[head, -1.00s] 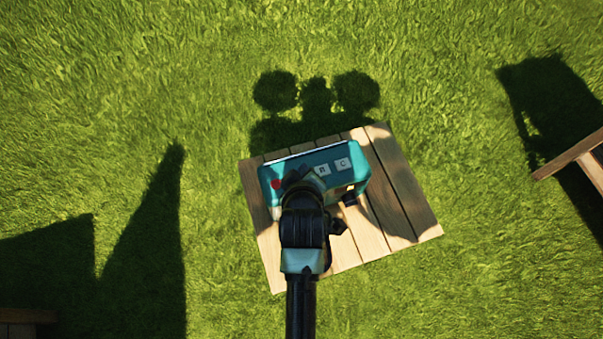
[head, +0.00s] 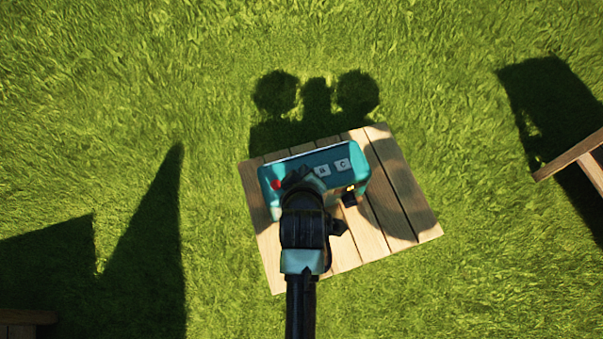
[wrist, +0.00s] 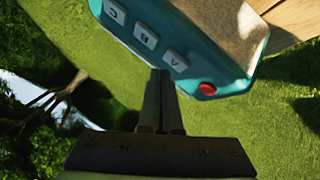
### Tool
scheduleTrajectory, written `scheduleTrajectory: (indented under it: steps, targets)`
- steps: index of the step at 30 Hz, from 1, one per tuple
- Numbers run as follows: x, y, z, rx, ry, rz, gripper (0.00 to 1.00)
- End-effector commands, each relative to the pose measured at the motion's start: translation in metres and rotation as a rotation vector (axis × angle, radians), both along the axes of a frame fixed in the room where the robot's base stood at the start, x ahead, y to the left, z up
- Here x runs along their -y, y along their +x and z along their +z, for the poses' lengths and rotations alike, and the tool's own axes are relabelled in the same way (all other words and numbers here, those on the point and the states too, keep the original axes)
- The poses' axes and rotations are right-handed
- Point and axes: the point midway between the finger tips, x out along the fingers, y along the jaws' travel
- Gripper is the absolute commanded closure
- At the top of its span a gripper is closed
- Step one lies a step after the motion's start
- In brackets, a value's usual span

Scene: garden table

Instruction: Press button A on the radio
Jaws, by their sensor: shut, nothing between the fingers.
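The teal radio (head: 345,178) sits on a small wooden table (head: 405,205) in the head view; my arm covers part of its top. Buttons B (head: 322,170) and C (head: 342,165) and a red knob (head: 277,184) show there, while button A is hidden behind my gripper. In the wrist view the radio (wrist: 215,45) is at the top, with button A (wrist: 176,61) between button B (wrist: 146,34) and the red knob (wrist: 207,88). My gripper (wrist: 161,74) is shut and empty, its tips just beside button A. I cannot tell whether they touch the radio.
Grass surrounds the table. Another wooden piece of furniture (head: 570,153) stands at the right edge, and a wooden corner (head: 25,317) shows at the lower left. The table's right part is bare.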

Motion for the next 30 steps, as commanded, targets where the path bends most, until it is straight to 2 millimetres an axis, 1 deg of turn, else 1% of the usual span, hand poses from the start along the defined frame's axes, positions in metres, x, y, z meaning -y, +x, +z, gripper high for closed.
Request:
scheduleTrajectory:
  steps: [18,30]
  targets:
    - [0.0,0.0001,-0.0001,0.0,0.0,0.0,1.0]
    - [-0.0001,-0.0001,-0.0089,-0.001,0.0,0.001,1.0]
